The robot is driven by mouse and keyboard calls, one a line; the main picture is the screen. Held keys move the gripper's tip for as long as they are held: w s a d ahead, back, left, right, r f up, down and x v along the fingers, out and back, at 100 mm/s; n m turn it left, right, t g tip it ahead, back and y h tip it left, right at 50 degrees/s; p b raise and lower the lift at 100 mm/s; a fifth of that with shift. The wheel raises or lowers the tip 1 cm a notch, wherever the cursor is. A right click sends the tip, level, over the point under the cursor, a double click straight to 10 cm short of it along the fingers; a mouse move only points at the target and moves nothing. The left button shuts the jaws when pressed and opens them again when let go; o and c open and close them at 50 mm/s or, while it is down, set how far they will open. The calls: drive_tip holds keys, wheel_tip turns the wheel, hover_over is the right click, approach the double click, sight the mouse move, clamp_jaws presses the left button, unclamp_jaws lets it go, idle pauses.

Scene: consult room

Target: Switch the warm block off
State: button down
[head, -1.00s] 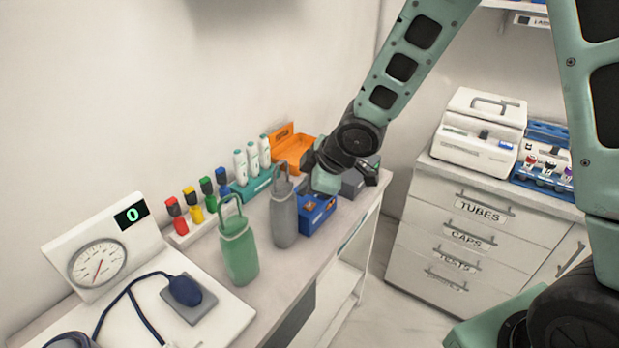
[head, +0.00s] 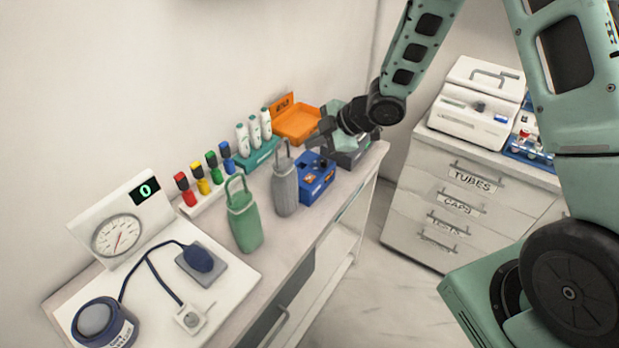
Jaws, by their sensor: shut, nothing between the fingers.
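A small blue box (head: 318,183) with dark round features and orange marks on its top stands near the table's front edge. It looks like the warm block, but I cannot read any label or tell its switch setting. My gripper (head: 314,141) is shut and empty, pointing left, and appears above and behind the blue box. I cannot tell whether it touches anything. A dark grey box (head: 352,158) stands to the right of the blue box, partly hidden by my gripper and wrist.
A grey bottle (head: 285,187) and a green bottle (head: 243,222) stand left of the blue box. Behind are an orange open case (head: 297,122), white bottles in a teal rack (head: 262,153), and coloured droppers. A drawer cabinet (head: 455,200) stands right.

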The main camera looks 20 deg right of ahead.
drive_tip(key=shift+f+b, duration=3.4)
drive_tip(key=shift+f, duration=0.8)
drive_tip(key=shift+f, duration=0.15)
drive_tip(key=shift+f+b, duration=0.25)
drive_tip(key=shift+b, duration=0.1)
drive_tip(key=shift+f+b, duration=0.4)
drive_tip(key=shift+f, duration=0.05)
drive_tip(key=shift+r, duration=0.1)
drive_tip(key=shift+r+p, duration=0.75)
wheel_tip(320, 180, up, 5)
drive_tip(key=p, duration=0.4)
